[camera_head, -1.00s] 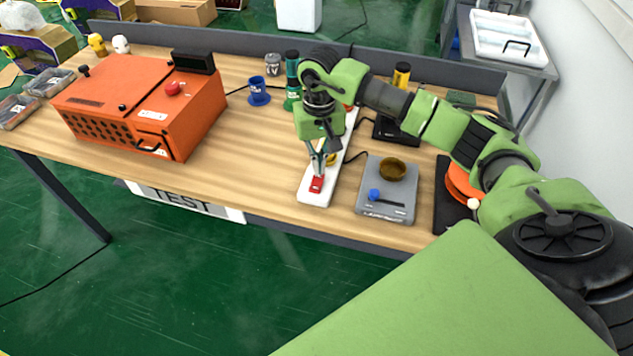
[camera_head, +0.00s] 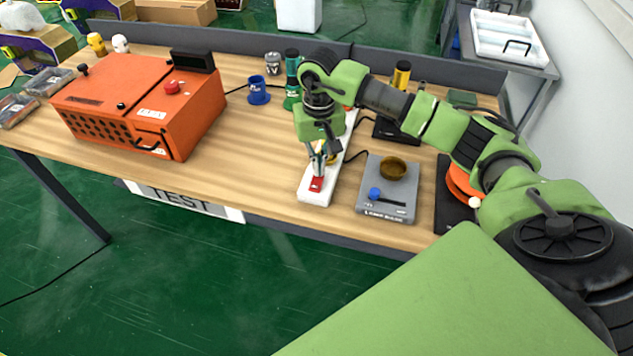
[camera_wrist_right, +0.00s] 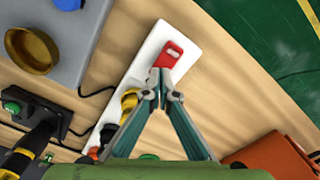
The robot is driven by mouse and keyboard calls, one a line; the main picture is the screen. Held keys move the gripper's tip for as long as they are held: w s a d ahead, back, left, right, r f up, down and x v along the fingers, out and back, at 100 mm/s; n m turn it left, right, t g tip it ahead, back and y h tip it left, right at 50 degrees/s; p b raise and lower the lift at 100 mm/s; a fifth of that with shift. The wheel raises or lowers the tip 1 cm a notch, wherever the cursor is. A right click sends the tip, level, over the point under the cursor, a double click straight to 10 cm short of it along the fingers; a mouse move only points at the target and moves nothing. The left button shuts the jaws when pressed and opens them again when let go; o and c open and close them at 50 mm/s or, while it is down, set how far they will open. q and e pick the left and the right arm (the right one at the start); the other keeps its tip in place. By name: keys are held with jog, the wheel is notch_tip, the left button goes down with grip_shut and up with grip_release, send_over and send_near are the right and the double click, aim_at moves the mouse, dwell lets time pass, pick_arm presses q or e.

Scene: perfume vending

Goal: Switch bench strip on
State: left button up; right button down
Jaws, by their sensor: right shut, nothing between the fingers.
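The white bench strip (camera_head: 312,195) lies on the wooden bench near its front edge, running away from me under my right gripper. A red rocker switch (camera_head: 316,184) sits at its near end; it also shows in the right wrist view (camera_wrist_right: 168,54). My right gripper (camera_head: 319,172) points down at the strip, shut and empty, with its fingertips right by the switch. In the right wrist view the closed fingertips (camera_wrist_right: 162,72) overlap the switch's lower edge; I cannot tell whether they touch it. A yellow plug (camera_wrist_right: 129,99) sits farther along the strip. My left gripper is not in view.
A grey scale (camera_head: 388,210) with a brown bowl (camera_head: 393,168) stands right of the strip. An orange machine (camera_head: 140,105) stands at the left. Blue (camera_head: 258,91) and green holders stand behind. Bare wood lies between machine and strip.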

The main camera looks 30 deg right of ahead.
jog(key=shift+f+b, duration=0.7)
jog(key=shift+f, duration=0.1)
jog(key=shift+r, duration=0.1)
jog(key=shift+r+p, duration=1.75)
jog(key=shift+r, duration=1.75)
